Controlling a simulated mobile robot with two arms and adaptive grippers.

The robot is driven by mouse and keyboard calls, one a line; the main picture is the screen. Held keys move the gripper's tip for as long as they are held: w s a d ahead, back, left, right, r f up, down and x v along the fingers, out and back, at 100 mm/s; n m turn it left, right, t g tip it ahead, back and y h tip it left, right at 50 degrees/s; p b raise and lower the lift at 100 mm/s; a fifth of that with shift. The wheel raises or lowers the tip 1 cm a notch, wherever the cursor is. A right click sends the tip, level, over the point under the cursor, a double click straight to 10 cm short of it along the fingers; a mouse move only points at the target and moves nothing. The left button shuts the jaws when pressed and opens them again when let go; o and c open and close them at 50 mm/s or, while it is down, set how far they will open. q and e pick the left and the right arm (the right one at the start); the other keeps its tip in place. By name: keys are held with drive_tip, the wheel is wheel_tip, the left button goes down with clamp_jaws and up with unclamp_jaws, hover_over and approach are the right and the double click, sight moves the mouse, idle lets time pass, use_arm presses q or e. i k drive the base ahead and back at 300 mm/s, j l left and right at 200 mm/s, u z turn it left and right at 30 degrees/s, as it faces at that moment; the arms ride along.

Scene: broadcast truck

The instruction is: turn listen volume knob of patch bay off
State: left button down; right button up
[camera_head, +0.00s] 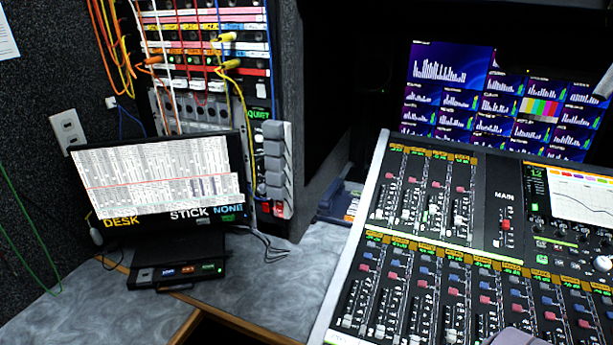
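The patch bay (208,32) stands in a rack at the upper left. It has rows of coloured label strips and several orange, yellow and white cables plugged in. Below the jack rows is a grey panel (197,112) with a row of dark round shapes that may be knobs. Its lower part is hidden behind a monitor. I cannot tell which one is the listen volume knob or how it is set.
A monitor (158,182) stands before the rack on the grey desk (262,292). Grey blocks (274,160) line the rack's right side. A large mixing console (425,265) fills the right. Loose cables hang at left. The desk between monitor and console is mostly clear.

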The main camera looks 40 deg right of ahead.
sight(262, 189)
drive_tip(key=z, duration=0.95)
